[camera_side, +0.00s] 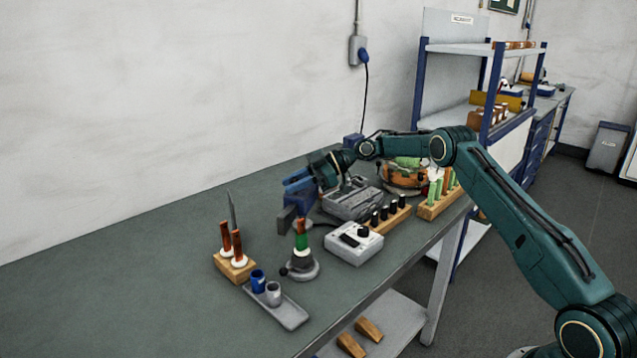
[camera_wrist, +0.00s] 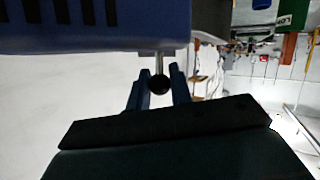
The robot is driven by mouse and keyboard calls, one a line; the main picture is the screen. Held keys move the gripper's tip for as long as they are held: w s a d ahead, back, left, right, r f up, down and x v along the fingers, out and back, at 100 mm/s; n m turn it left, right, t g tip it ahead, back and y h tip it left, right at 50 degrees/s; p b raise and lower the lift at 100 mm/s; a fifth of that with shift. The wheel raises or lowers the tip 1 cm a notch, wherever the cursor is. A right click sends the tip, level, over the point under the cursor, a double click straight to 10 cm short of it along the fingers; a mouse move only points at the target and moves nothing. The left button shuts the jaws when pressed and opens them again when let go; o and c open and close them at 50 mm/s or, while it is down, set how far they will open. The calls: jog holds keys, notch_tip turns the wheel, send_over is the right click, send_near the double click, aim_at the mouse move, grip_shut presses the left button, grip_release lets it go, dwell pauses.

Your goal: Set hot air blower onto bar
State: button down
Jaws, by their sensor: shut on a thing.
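My gripper (camera_side: 298,183) is shut on the hot air blower (camera_side: 300,199), a blue body with a dark grey nozzle pointing down-left. It is held in the air above the table. Below and beside the nozzle, a copper bar (camera_side: 301,227) with a green sleeve stands upright in a round grey stand. I cannot tell whether nozzle and bar touch. In the wrist view, the blue blower body (camera_wrist: 90,28) fills the upper left. Blue fingers (camera_wrist: 159,88) show below it, with a black ball on a metal stem between them. The bar is not visible there.
A grey control box (camera_side: 353,246) is close right of the stand. A wooden block (camera_side: 233,266) with copper pieces and a grey tray (camera_side: 290,315) with small cups stand to the left and front. Wooden racks (camera_side: 440,203) are behind right. The table's far left is clear.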

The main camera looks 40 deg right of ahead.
jog(key=shift+s+d+r+n+g, duration=0.1)
jog(key=shift+s+r+n+g, duration=0.1)
jog(key=shift+n+g, duration=0.15)
jog(key=c, duration=1.3)
grip_release()
jog(key=shift+f, duration=0.1)
jog(key=shift+w+t, duration=0.25)
jog(key=shift+t, duration=0.2)
jog(key=shift+w+a+m+t+h, duration=0.15)
jog(key=shift+m+t+h, duration=0.4)
jog(key=shift+m, duration=0.25)
jog(key=shift+w+a+m+t+h, duration=0.15)
jog(key=shift+m+t+h, duration=0.35)
jog(key=shift+m, duration=0.25)
jog(key=v, duration=1.3)
jog(key=shift+s+d, duration=0.2)
jog(key=shift+d, duration=0.15)
